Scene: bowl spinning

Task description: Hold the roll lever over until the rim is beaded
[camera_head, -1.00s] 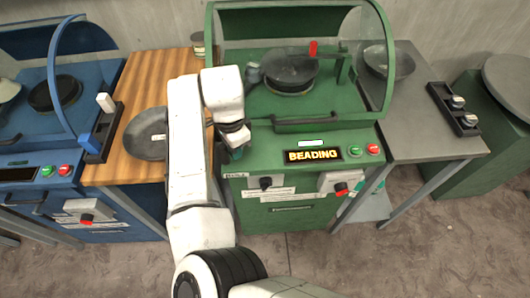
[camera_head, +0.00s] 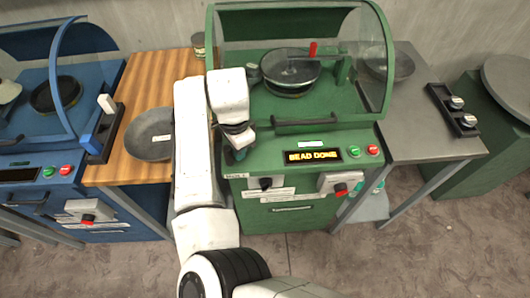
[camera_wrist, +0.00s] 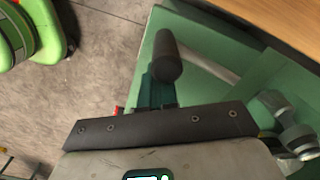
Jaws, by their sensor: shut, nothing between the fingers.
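The green spinning machine (camera_head: 250,185) stands in front of me, and its display (camera_head: 313,156) reads BEAD DONE. A dark round bowl (camera_head: 290,66) sits on its spindle behind the clear guard, beside a red-tipped part (camera_head: 313,48). My gripper (camera_head: 240,155) is shut at the machine's front left corner. In the wrist view its teal fingers (camera_wrist: 155,92) are beside a dark cylindrical grip (camera_wrist: 168,55), which looks like the roll lever's handle. Nothing is between the fingers. I cannot tell whether they touch the grip. My gripper hides the lever in the head view.
A grey bowl (camera_head: 150,135) lies on the wooden table at left. Another bowl (camera_head: 388,66) is on the grey table at right, near a black knob holder (camera_head: 455,110). A blue machine (camera_head: 35,130) is at far left. Green and red buttons (camera_head: 373,150) are beside the display.

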